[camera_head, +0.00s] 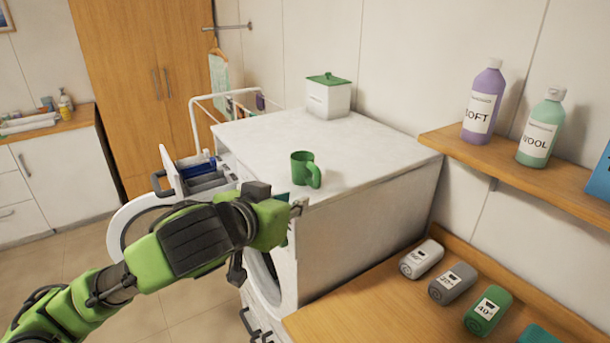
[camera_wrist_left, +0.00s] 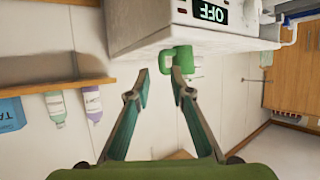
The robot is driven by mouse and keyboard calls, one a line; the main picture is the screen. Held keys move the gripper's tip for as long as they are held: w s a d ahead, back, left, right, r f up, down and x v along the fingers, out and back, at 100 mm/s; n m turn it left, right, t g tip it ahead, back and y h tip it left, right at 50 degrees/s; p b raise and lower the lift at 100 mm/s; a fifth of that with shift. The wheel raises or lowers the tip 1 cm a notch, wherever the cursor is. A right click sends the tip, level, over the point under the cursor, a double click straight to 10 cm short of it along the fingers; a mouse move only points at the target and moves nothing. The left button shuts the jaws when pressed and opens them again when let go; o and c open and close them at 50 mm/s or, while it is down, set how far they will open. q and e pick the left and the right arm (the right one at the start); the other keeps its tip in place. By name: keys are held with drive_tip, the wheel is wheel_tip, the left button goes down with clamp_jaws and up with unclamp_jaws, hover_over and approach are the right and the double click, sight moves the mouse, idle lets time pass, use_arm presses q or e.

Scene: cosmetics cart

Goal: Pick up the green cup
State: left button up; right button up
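The green cup (camera_head: 301,168) stands upright on the white top of the washing machine (camera_head: 375,150), close to its front edge, with its handle toward the lower right. My left gripper (camera_head: 296,210) is at the machine's front edge, just below and in front of the cup in the head view, and apart from it. In the left wrist view my left gripper (camera_wrist_left: 160,74) has its two fingers spread with nothing between them. The cup (camera_wrist_left: 183,58) shows beyond the fingertips there, partly behind one fingertip, and that view is turned over. My right gripper is not in view.
A white box with a green lid (camera_head: 328,95) stands at the back of the machine top. The detergent drawer (camera_head: 195,175) and the round door (camera_head: 118,222) are open. A wooden shelf (camera_head: 455,150) with bottles and a wooden counter (camera_head: 400,318) with rolled items lie right.

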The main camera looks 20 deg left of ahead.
use_arm(q)
drive_tip(key=p, duration=0.2)
approach(316, 185)
drive_tip(key=x, duration=0.3)
drive_tip(key=shift+w+f, duration=0.4)
drive_tip(key=shift+w, duration=0.15)
drive_tip(key=shift+w+p, duration=0.25)
drive_tip(key=shift+p, duration=0.3)
drive_tip(key=p+x, duration=0.2)
drive_tip(key=x, duration=0.2)
drive_tip(key=shift+w, duration=0.15)
drive_tip(key=shift+w+d+f, duration=0.1)
drive_tip(key=shift+w+f, duration=0.1)
drive_tip(key=shift+w, duration=0.05)
clamp_jaws()
